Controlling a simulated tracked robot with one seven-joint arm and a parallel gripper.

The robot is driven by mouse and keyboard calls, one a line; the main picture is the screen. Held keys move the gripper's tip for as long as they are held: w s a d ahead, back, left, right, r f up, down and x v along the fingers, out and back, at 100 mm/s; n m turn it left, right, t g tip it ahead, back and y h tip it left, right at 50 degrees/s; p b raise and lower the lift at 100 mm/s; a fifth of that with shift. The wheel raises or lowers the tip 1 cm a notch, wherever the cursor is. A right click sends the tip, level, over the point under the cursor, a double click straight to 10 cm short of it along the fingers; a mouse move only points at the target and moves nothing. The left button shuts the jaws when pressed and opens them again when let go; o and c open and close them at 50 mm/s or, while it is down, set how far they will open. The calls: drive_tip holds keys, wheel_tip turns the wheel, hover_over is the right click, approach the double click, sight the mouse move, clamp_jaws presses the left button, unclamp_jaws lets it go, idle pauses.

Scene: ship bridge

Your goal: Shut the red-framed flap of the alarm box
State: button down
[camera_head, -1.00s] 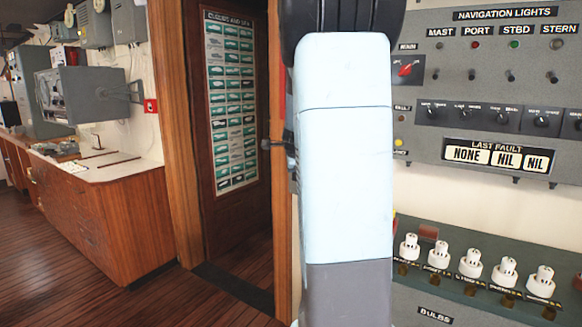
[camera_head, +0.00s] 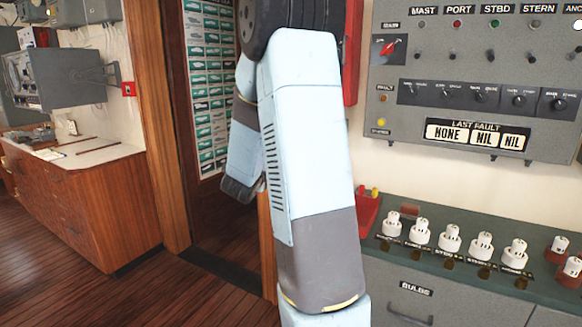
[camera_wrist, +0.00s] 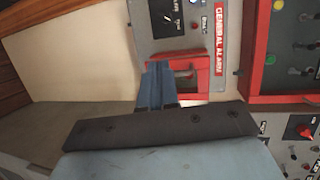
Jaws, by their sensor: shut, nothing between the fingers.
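The alarm box (camera_wrist: 172,22) is a grey panel with a red GENERAL ALARM label (camera_wrist: 219,38), at the top of the wrist view. The red-framed flap (camera_wrist: 203,68) is just below the panel in that view, partly hidden behind my fingers. I cannot tell how far it stands from the box. My gripper (camera_wrist: 158,68) is shut and empty, its blue-grey fingertips overlapping the flap's frame; whether they touch it I cannot tell. In the head view my arm covers this area, and neither the gripper's fingertips nor the flap can be made out.
A red-framed cabinet (camera_wrist: 249,72) is close on the right in the wrist view. The navigation lights panel (camera_head: 480,60) and a counter with several white bulbs (camera_head: 450,240) stand right of my arm. A door frame (camera_head: 155,130) and cabinet (camera_head: 80,205) are left, with clear floor before them.

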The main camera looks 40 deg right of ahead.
drive_tip(key=s+a+m+g+h, duration=0.1)
drive_tip(key=s+m+g+h, duration=0.15)
drive_tip(key=s, duration=0.35)
drive_tip(key=w+d+f+h, duration=0.1)
drive_tip(key=w+d, duration=0.5)
drive_tip(key=d, duration=0.6)
drive_tip(key=shift+w+d, duration=0.15)
drive_tip(key=shift+w, duration=0.15)
drive_tip(key=shift+t, duration=0.25)
